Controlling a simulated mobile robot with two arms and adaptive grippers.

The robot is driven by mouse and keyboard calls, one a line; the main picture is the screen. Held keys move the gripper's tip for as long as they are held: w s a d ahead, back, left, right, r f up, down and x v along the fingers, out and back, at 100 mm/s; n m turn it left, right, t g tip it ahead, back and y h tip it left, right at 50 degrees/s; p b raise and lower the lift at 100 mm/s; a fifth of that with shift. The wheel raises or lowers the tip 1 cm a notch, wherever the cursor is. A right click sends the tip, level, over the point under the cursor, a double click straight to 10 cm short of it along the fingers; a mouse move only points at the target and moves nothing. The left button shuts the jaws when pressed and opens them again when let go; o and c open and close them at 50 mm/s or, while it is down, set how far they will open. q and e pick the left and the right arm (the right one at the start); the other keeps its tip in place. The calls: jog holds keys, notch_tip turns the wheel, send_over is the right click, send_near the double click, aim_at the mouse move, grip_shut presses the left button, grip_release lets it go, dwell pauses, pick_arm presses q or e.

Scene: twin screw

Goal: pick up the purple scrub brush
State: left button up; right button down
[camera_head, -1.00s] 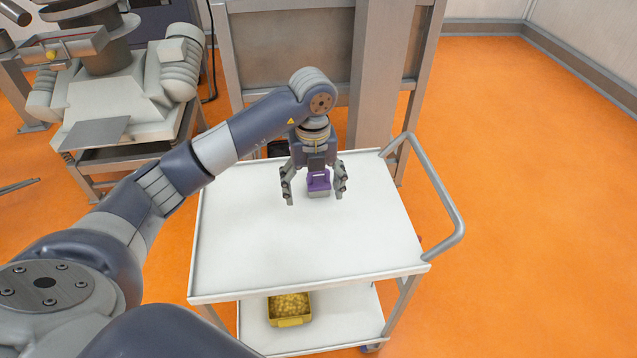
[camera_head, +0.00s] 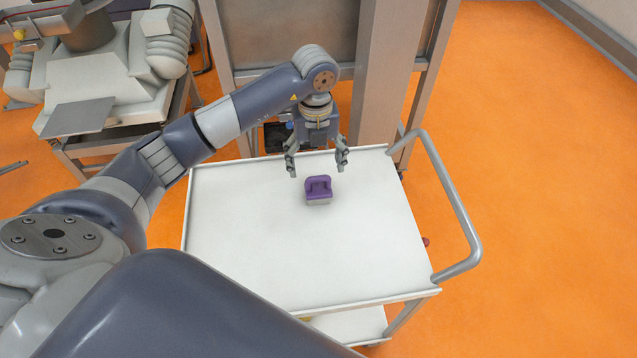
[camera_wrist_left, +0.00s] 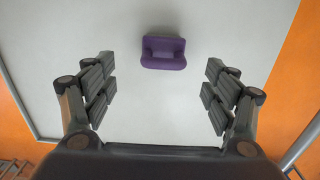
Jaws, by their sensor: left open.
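The purple scrub brush (camera_head: 318,188) rests on the white top of the cart (camera_head: 240,240), with its purple handle up and a pale base below. In the left wrist view the brush (camera_wrist_left: 164,52) lies ahead of the fingertips, near the middle and apart from both fingers. My left gripper (camera_head: 318,174) is open and empty, above the far part of the cart top and behind the brush. Its two spread fingers also show in the left wrist view (camera_wrist_left: 160,93). My right gripper is not in view.
A grey bent handle (camera_head: 455,205) runs along the cart's right side. A metal frame with a post (camera_head: 375,80) stands behind the cart. A grey machine (camera_head: 95,75) stands at the upper left. The cart top around the brush is clear.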

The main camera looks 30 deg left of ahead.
aim_at(318, 181)
pick_arm(q)
jog(key=shift+s+d+f, duration=0.1)
jog(key=shift+s+f, duration=0.05)
jog(key=shift+f, duration=0.45)
jog(key=shift+s+d+f, duration=0.1)
jog(key=shift+f, duration=0.5)
jog(key=f+p, duration=0.1)
jog(key=f, duration=0.1)
jog(key=f+p, duration=0.1)
jog(key=f, duration=0.1)
jog(key=shift+w+d+f, duration=0.1)
jog(key=shift+w+f, duration=0.1)
jog(key=shift+f, duration=0.3)
jog(key=shift+w+f, duration=0.1)
jog(key=shift+f, duration=0.05)
jog(key=c, duration=1)
jog(key=shift+c, duration=0.8)
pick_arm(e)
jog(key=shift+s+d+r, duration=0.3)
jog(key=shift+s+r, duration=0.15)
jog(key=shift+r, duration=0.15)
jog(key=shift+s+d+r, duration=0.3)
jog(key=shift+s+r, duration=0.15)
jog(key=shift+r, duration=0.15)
